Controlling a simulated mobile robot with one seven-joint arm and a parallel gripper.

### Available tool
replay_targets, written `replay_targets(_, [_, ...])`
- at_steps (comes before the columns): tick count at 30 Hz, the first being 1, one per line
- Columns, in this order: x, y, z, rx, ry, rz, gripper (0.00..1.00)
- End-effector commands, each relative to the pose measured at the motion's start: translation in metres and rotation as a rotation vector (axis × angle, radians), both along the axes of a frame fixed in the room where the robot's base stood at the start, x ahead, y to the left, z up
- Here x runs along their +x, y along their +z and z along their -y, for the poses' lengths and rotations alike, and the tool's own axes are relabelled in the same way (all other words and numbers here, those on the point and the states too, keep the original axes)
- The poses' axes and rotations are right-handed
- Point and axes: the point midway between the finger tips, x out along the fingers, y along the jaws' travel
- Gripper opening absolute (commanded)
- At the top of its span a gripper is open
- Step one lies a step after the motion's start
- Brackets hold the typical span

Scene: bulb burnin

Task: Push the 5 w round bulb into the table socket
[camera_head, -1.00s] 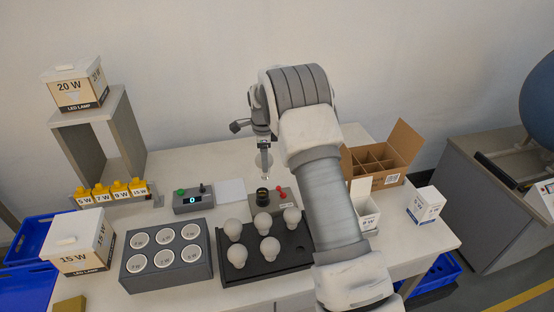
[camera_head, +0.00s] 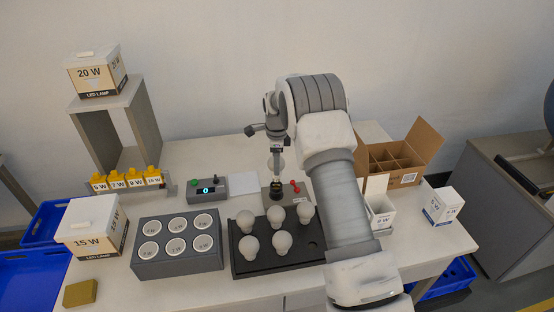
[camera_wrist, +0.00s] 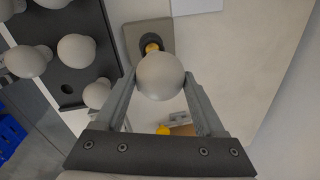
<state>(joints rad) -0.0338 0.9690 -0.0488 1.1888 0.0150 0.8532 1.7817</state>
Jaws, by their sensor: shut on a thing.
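My gripper (camera_head: 277,152) points down at the back middle of the table. It is shut on a pale round bulb (camera_wrist: 160,77), whose globe sits between the two fingers in the wrist view. The bulb's wattage mark cannot be read. The table socket, a dark round holder (camera_head: 276,191) on a grey base (camera_wrist: 133,34), is just below the bulb. In the wrist view the bulb's gold-coloured cap shows over the dark socket ring, partly hidden by the globe. I cannot tell whether the cap touches the socket.
A black tray (camera_head: 308,256) with several bulbs stands in front of the socket. A red lever (camera_head: 295,187) is on the socket base's right. A control box (camera_head: 208,190) and grey six-hole block (camera_head: 178,268) are left. A divided carton (camera_head: 420,150) stands right.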

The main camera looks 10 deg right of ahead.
Motion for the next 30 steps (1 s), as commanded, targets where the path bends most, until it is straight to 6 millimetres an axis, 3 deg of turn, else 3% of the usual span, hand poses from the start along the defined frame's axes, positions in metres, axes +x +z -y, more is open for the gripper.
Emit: replay_targets(30, [0.000,-0.024,0.000,0.000,0.001,0.000,0.17])
